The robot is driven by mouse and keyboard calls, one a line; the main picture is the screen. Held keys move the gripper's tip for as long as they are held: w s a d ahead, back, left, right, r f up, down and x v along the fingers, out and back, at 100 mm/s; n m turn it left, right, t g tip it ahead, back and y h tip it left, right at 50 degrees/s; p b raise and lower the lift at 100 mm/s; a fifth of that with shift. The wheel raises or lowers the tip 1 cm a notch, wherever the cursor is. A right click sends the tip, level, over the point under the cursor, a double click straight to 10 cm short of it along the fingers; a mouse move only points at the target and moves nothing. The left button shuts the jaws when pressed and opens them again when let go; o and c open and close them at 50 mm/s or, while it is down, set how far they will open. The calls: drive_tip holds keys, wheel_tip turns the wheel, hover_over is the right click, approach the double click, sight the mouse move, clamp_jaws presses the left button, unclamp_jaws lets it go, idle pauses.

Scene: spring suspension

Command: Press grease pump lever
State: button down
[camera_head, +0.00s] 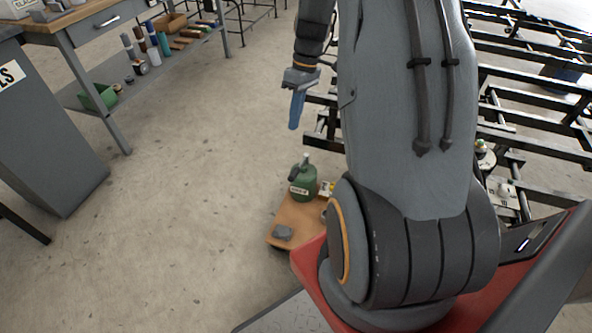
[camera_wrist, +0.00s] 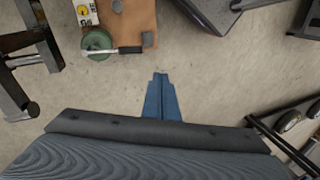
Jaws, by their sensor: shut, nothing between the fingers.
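The green grease pump (camera_head: 304,184) stands upright on a small wooden board (camera_head: 278,221) low over the floor. In the wrist view the pump (camera_wrist: 96,39) shows from above at upper left. My gripper (camera_head: 294,126) has blue fingers, shut and empty, pointing down above and behind the pump in the head view. In the wrist view my gripper (camera_wrist: 160,76) is right of and below the lever grip in the picture, apart from it.
A grey rag (camera_head: 283,232) and a white box with a yellow mark (camera_wrist: 85,12) are on the board. Black metal frames (camera_head: 530,95) stand at right. A workbench (camera_head: 75,40) and grey cabinet (camera_head: 45,140) stand at left. Floor between is clear.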

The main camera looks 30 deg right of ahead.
sight(295, 172)
drive_tip(key=w+d+f+n+y+b, duration=0.1)
drive_tip(key=w+d+f+n+b, duration=0.1)
drive_tip(key=d+f, duration=0.6)
wheel_tip(295, 172, down, 2)
drive_tip(key=shift+w+t+b, duration=0.3)
drive_tip(key=shift+w+b, duration=0.1)
drive_tip(key=shift+b, duration=0.15)
drive_tip(key=shift+d, duration=0.1)
drive_tip(key=b+x, duration=0.1)
drive_tip(key=x, duration=1.3)
drive_tip(key=shift+r, duration=0.1)
